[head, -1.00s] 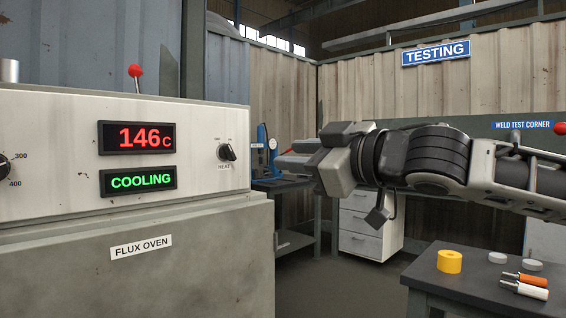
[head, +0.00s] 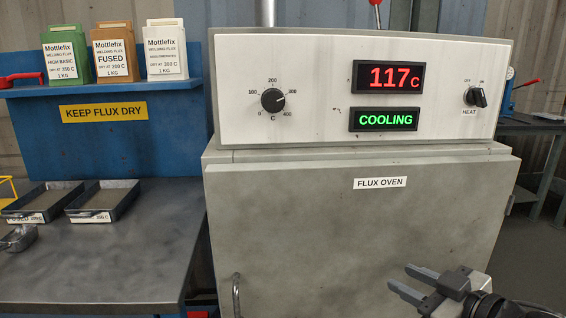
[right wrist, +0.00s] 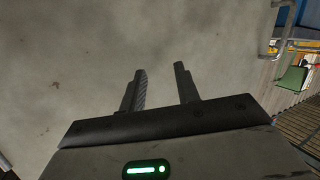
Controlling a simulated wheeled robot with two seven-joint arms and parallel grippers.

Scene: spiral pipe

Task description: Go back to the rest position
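My right gripper (head: 416,283) is at the lower right of the head view, in front of the closed door of the grey flux oven (head: 330,215). Its two fingers are apart with nothing between them. In the right wrist view the same fingers (right wrist: 160,88) stand apart and empty before a pale, stained surface.
A dark bench (head: 100,265) at the left holds two labelled trays (head: 104,202) and a small metal scoop (head: 18,238). Several flux packs (head: 117,55) stand on the blue shelf above. A door handle (head: 236,295) sticks out at the oven's lower left.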

